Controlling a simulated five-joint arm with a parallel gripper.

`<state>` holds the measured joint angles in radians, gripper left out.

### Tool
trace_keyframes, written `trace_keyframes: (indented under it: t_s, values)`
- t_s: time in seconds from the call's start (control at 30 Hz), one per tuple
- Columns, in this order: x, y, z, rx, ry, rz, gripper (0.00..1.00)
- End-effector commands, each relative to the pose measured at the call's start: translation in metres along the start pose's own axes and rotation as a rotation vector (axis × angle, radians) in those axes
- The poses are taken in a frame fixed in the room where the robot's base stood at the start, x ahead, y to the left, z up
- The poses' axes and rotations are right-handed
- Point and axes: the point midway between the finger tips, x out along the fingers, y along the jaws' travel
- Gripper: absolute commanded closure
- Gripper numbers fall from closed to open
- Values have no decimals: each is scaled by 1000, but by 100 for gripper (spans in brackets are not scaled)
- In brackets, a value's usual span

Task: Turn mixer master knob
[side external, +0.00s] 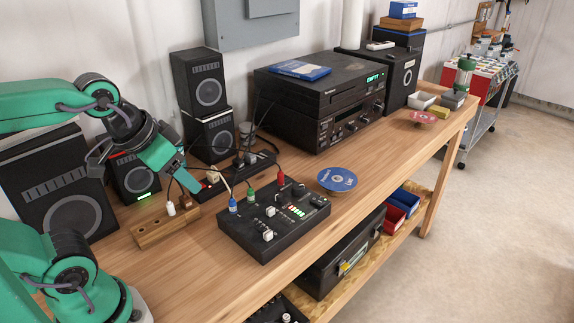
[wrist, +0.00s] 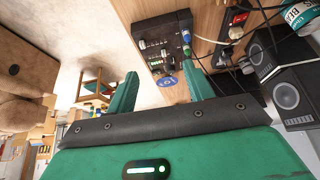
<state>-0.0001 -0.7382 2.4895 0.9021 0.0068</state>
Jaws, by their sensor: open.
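The mixer (side external: 262,239) is a black box on the wooden bench, with light knobs, a dark knob (side external: 299,190), green lights and blue, green and red plugs. I cannot tell which knob is the master. In the wrist view the mixer (wrist: 157,29) shows at the top middle, beyond the fingers. My gripper (side external: 188,187) is left of the mixer and above the bench, apart from it. In the wrist view my gripper (wrist: 161,92) has its two green fingers spread wide with nothing between them.
A wooden block with plugs (side external: 160,229) and cables lie between my arm and the mixer. Speakers (side external: 200,82) stand behind. A blue disc (side external: 337,179) lies right of the mixer, and a black stereo stack (side external: 318,92) stands farther back. Bare bench lies along the front edge.

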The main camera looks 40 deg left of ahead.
Motion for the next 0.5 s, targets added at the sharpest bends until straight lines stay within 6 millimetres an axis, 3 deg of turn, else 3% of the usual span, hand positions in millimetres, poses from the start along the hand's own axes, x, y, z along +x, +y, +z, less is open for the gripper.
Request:
trace_keyframes:
  t_s: [0.27, 0.5]
  values:
    - [2, 0, -28, 60, -47, 1, 48]
    - [13, -1, -70, 154, -110, 8, 48]
